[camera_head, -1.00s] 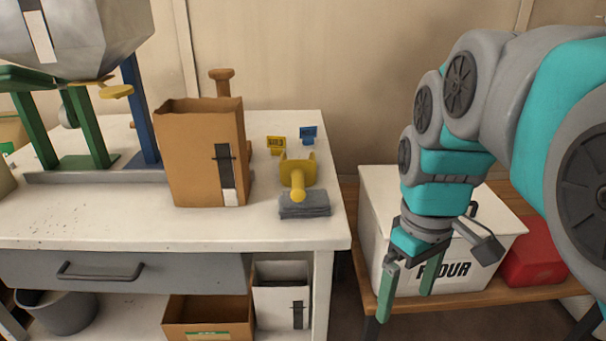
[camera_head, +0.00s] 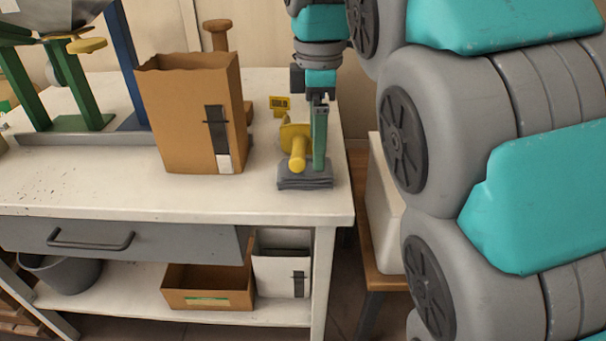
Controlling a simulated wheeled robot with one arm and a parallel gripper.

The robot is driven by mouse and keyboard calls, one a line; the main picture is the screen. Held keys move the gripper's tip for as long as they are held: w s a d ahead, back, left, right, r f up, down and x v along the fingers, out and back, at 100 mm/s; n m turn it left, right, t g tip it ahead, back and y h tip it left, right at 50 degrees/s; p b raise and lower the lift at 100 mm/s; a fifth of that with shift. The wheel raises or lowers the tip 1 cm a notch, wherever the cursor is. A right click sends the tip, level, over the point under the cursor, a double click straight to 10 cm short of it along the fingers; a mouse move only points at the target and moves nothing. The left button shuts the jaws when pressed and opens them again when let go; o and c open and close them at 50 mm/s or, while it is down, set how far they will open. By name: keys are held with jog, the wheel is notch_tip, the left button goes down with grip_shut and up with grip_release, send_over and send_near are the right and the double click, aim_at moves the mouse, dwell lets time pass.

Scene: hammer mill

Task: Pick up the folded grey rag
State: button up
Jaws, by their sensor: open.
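The folded grey rag (camera_head: 304,181) lies flat near the front right corner of the white workbench. A yellow scoop (camera_head: 298,158) lies just behind it, with its handle end pointing toward me and reaching over the rag's back part. My gripper (camera_head: 319,160) points down over the right part of the rag, beside the scoop handle. It is open; one green finger shows, and the other is hidden. I cannot tell whether the fingertip touches the rag.
A yellow tag (camera_head: 279,103) stands behind the scoop. A white bin (camera_head: 385,215) stands lower, right of the bench.

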aim_at(305, 174)
jog(key=shift+w+a+f+p, duration=0.1)
jog(key=shift+f+p, duration=0.1)
jog(key=shift+f, duration=1.15)
jog(key=shift+w+f+p, duration=0.1)
jog(key=shift+f+p, duration=0.1)
jog(key=shift+f, duration=1.15)
jog(key=c, duration=1.5)
jog(key=shift+c, duration=0.2)
jog(key=shift+a, duration=0.1)
